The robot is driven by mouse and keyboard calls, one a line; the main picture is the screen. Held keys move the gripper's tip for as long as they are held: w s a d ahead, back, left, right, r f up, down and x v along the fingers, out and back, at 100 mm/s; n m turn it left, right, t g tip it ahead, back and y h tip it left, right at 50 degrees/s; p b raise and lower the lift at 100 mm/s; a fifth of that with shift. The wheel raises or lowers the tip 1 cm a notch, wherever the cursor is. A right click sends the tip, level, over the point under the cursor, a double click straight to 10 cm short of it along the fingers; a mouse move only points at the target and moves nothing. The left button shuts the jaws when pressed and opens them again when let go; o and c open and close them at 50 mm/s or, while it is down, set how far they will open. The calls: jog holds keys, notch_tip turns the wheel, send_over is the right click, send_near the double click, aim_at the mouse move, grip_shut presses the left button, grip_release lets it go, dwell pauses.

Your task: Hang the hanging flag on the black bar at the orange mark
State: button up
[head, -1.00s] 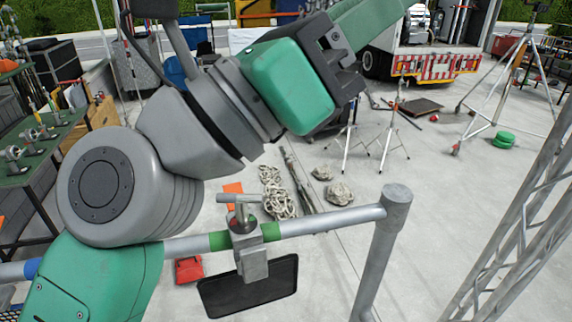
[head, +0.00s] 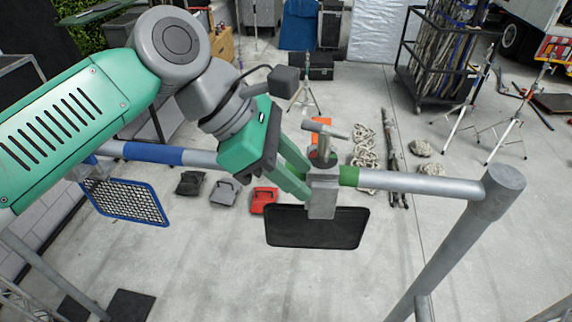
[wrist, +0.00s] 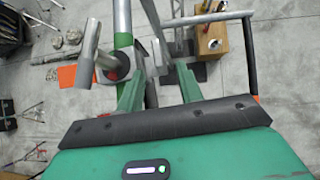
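The black flag (head: 300,238) hangs below a grey metal clamp (head: 322,200) with a T-shaped handle (head: 318,128). The clamp sits on a grey pipe (head: 420,184) at a green mark (head: 353,174). My gripper (head: 305,184) reaches down to the left side of the clamp, its green fingers close to the clamp block; contact cannot be told. In the wrist view the fingers of my gripper (wrist: 158,88) stand apart, and the T-handle (wrist: 88,55) is left of them.
A blue-framed mesh panel (head: 125,202) hangs by the pipe's blue mark (head: 153,153). A thick upright post (head: 460,240) holds the pipe's right end. A red bag (head: 264,200) and other bags lie on the floor behind. Light stands and a black cart (head: 445,60) stand farther back.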

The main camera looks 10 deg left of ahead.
aim_at(319, 217)
jog(key=b+x, duration=0.3)
jog(key=x, duration=0.3)
jog(key=shift+f, duration=0.2)
jog(key=shift+d+f, duration=0.1)
jog(key=shift+f, duration=0.05)
